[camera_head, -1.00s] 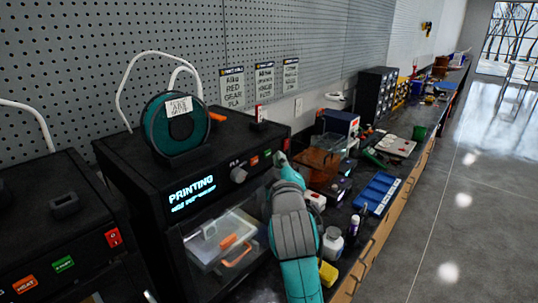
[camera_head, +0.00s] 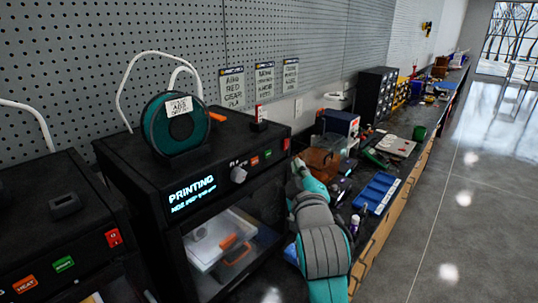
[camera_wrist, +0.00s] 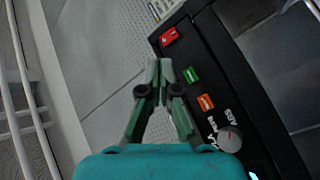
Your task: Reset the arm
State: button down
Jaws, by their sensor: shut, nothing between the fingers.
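My arm (camera_head: 320,240), teal and grey, reaches up at the right of the middle black printer (camera_head: 215,165) in the head view. Its upper end stands beside the printer's right front edge, with a gap from the panel buttons. The gripper itself is hard to make out there. In the wrist view my gripper (camera_wrist: 160,78) has its green fingers together at the tips, with nothing between them. Beyond the fingers is a black panel with a red switch (camera_wrist: 169,37), a green button (camera_wrist: 191,75), an orange button (camera_wrist: 205,102) and a grey knob (camera_wrist: 229,139).
The printer carries a teal spool (camera_head: 175,122) and a lit "PRINTING" display (camera_head: 192,190). Another black printer (camera_head: 60,215) stands at left. An amber-clear box (camera_head: 322,160) and a blue tray (camera_head: 376,192) lie on the bench behind my arm. The grey floor (camera_head: 460,220) at right is open.

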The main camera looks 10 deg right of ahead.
jog(key=shift+f, duration=0.1)
jog(key=s+a+f+m+g+y, duration=0.1)
jog(key=s+f, duration=1)
jog(key=f, duration=0.3)
jog(key=s+f+m+g+y, duration=0.1)
jog(key=s+f+y, duration=0.1)
jog(key=s+f, duration=1.05)
jog(key=s+f+m+g, duration=0.1)
jog(key=s+f+m, duration=0.1)
jog(key=s, duration=1.1)
jog(key=s+f+m, duration=0.2)
jog(key=s+m, duration=0.1)
jog(key=s, duration=1.1)
jog(key=shift+s+a+f+m+g, duration=0.15)
jog(key=shift+a+f+m+g, duration=0.05)
jog(key=shift+m+g, duration=0.2)
